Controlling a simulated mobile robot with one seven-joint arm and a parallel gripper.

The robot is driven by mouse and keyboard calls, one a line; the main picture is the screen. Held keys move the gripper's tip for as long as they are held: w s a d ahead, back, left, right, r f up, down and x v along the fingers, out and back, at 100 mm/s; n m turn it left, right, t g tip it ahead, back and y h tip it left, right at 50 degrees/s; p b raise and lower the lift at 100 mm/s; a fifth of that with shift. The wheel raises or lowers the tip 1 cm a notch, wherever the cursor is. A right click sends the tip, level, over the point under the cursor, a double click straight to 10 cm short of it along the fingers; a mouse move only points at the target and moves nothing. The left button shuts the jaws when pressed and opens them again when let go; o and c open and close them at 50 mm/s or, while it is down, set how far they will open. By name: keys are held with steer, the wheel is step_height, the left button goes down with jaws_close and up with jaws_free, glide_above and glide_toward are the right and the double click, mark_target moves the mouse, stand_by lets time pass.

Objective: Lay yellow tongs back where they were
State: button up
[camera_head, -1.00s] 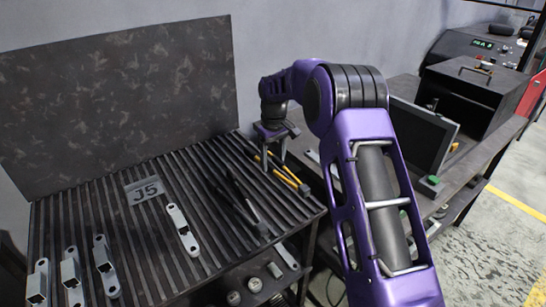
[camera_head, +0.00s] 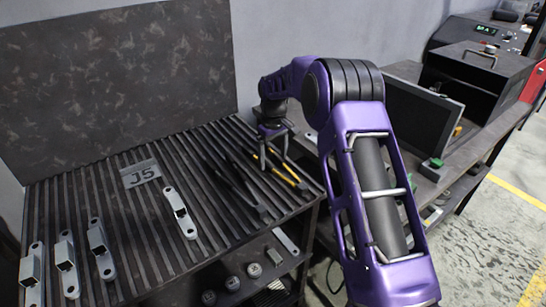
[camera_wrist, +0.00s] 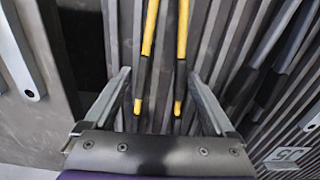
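The yellow tongs (camera_head: 290,173) lie on the slatted bench top near its right edge, arms slightly spread. My gripper (camera_head: 273,166) is over the tongs' far part. In the wrist view, my gripper (camera_wrist: 160,76) is open, one finger on each side of the tongs with visible gaps. I cannot tell the exact height of my fingertips above the slats.
Dark tongs (camera_head: 238,187) lie left of the yellow ones. A dark panel (camera_head: 120,95) stands behind. A lower shelf (camera_head: 222,281) holds small parts. A monitor (camera_head: 420,120) stands on the right-hand bench.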

steer(key=shift+o, duration=0.4)
step_height(320, 180, up, 17)
steer(key=p, duration=0.2)
steer(key=shift+r, duration=0.2)
steer(key=shift+s, duration=0.1)
